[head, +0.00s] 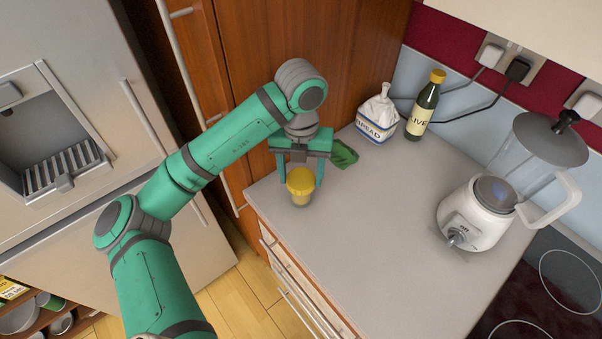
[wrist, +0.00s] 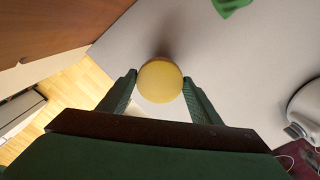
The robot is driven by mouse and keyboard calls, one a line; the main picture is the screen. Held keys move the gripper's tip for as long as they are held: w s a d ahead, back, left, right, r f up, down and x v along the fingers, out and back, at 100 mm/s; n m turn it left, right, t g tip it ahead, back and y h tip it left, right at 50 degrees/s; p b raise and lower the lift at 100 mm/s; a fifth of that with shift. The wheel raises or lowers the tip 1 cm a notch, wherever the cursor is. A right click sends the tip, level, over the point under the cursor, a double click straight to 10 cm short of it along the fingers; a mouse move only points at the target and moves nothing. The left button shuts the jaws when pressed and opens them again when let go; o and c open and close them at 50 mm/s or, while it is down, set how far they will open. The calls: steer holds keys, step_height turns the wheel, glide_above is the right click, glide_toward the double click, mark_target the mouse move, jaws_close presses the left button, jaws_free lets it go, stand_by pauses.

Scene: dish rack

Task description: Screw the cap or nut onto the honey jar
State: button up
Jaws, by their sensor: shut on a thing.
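A yellow cap (head: 300,179) sits over the honey jar (head: 301,199), which stands upright near the left corner of the counter. In the wrist view the round yellow cap (wrist: 160,82) lies between the two fingertips of my gripper (wrist: 160,86) and hides the jar below. I cannot tell how tightly the cap sits on the jar.
A green cloth (head: 343,154) lies just behind my gripper. A bread bag (head: 378,118) and an olive oil bottle (head: 425,104) stand at the back. A white blender base (head: 476,214) and glass jug (head: 545,150) are at the right. The counter's middle (head: 375,220) is clear.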

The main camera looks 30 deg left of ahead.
steer(key=o, duration=1.2)
steer(key=shift+o, duration=0.2)
steer(key=shift+w+r, duration=0.1)
steer(key=shift+r, duration=0.05)
steer(key=shift+r, duration=2.4)
